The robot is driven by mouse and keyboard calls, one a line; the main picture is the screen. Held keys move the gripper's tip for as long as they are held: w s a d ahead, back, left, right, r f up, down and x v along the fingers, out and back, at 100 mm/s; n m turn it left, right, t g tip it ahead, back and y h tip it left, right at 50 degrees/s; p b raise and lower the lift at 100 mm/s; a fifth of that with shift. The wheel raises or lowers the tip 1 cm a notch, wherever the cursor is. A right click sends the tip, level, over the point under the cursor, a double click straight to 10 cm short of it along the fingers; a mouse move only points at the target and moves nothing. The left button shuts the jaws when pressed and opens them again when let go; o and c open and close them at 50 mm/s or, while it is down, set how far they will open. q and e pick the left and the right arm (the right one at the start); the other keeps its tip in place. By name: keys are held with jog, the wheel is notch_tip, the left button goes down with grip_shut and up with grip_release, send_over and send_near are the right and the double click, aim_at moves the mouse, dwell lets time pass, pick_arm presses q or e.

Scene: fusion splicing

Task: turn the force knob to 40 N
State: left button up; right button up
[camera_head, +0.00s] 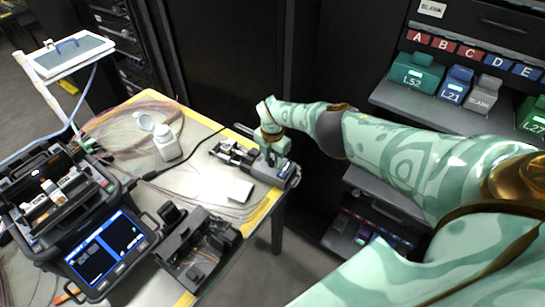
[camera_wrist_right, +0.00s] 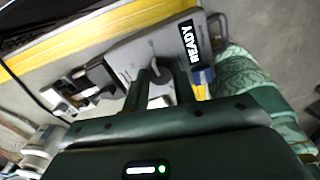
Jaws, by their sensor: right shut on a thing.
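The grey tester (camera_head: 284,181) sits at the right end of the table, and it also shows in the right wrist view (camera_wrist_right: 128,54) with a "READY" display (camera_wrist_right: 190,41). My right gripper (camera_head: 272,158) reaches down onto the tester from above. The fingers hide much of the knob, and I cannot read a force value. My left gripper is not in view.
A fusion splicer (camera_head: 92,245) with a lit screen stands at the left. A dark tool unit (camera_head: 196,248) is at the front edge. Loose fibres and a black cable cross the table (camera_head: 200,180).

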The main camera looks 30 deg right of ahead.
aim_at(272, 161)
jog(key=shift+w+m, duration=0.1)
jog(key=shift+m, duration=0.7)
jog(key=o, duration=1)
notch_tip(272, 161, up, 16)
jog(key=p, duration=1.2)
jog(key=shift+r, duration=0.15)
